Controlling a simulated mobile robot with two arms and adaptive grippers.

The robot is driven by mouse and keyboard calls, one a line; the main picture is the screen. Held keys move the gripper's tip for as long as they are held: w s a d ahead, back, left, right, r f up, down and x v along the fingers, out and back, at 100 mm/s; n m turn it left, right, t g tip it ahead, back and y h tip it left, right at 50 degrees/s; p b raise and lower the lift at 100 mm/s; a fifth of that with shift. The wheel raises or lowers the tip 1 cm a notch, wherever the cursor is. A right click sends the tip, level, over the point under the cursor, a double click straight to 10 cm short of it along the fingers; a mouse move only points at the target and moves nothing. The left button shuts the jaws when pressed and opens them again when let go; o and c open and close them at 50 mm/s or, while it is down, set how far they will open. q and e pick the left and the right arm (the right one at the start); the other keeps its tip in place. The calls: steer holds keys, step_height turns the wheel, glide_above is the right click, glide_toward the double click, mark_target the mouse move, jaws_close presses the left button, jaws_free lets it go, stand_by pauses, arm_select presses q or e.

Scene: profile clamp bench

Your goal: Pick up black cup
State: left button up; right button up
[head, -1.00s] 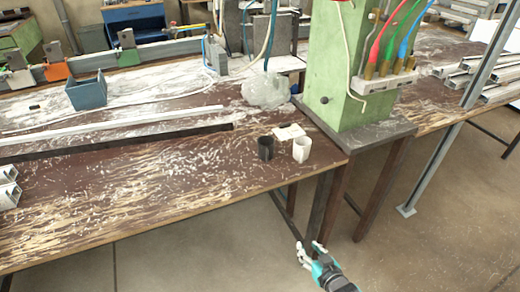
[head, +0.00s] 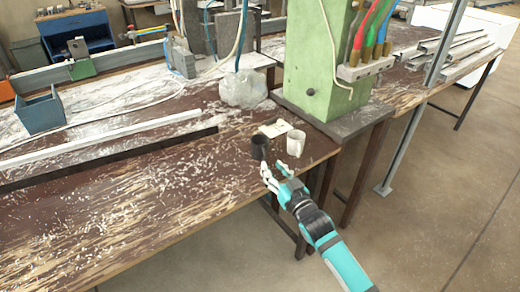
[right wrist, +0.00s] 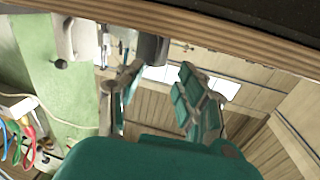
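The black cup (head: 259,147) stands upright near the front edge of the brown workbench (head: 150,180). My right gripper (head: 273,167) is at that front edge, just in front of the cup, with its fingers spread and empty. My left gripper is not in view.
A white cup (head: 296,143) stands close to the right of the black cup. A small pale object (head: 275,129) lies behind them. A crumpled clear plastic bag (head: 243,90) and a green column (head: 317,60) stand farther back.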

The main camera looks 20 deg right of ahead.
mark_target(265, 155)
steer(key=shift+w+a+r+p, duration=0.1)
steer(key=shift+w+a+p, duration=0.1)
steer(key=shift+w, duration=1.55)
steer(key=shift+w+a+r+p, duration=0.1)
steer(key=shift+w+a+p, duration=0.1)
steer(key=shift+w, duration=1.5)
jaws_close()
